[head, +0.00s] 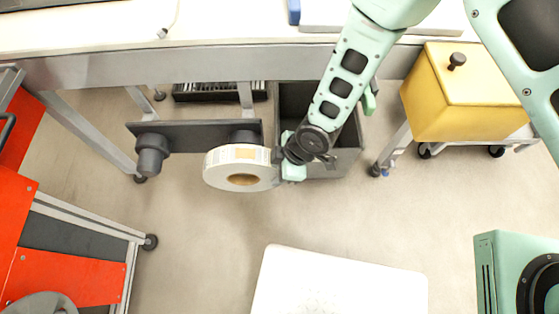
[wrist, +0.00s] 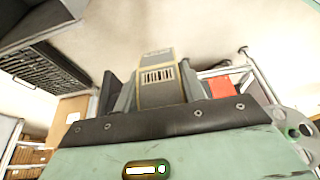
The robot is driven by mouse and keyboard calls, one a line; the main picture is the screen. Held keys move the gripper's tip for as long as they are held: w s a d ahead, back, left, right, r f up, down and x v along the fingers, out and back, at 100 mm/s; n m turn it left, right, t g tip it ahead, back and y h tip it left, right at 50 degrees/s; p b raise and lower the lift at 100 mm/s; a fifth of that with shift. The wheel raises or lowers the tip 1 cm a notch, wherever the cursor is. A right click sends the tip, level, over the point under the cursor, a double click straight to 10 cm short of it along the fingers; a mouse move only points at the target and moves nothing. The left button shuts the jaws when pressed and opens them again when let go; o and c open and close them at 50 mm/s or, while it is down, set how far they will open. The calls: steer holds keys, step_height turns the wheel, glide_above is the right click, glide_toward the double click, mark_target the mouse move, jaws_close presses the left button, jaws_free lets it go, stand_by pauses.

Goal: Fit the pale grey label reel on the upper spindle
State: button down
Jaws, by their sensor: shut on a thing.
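The pale grey label reel (head: 216,173) is held at its right edge by my gripper (head: 285,163), which is shut on it. Its brown core (head: 243,179) faces the near side. A dark plate (head: 195,131) behind carries two stubby dark spindles. The left spindle (head: 150,153) is bare. The right spindle (head: 243,137) is mostly hidden behind the reel, so I cannot tell whether they touch. Which is upper is unclear from this angle. In the wrist view, a grey body with a barcode label (wrist: 157,76), apparently the reel's rim, sits beyond my gripper's dark edge.
A grey bench (head: 200,68) runs above the plate. An open dark bin (head: 345,160) stands behind my gripper. A yellow box (head: 455,95) is at right, a red cabinet (head: 60,255) at left, and a white surface (head: 340,285) in front. Floor left of centre is clear.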

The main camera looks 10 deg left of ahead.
steer(key=shift+s+d, duration=0.2)
steer(key=shift+s, duration=0.65)
steer(key=shift+s+d, duration=0.15)
steer(key=shift+s, duration=0.65)
steer(key=shift+s+d, duration=0.2)
steer(key=shift+s, duration=0.65)
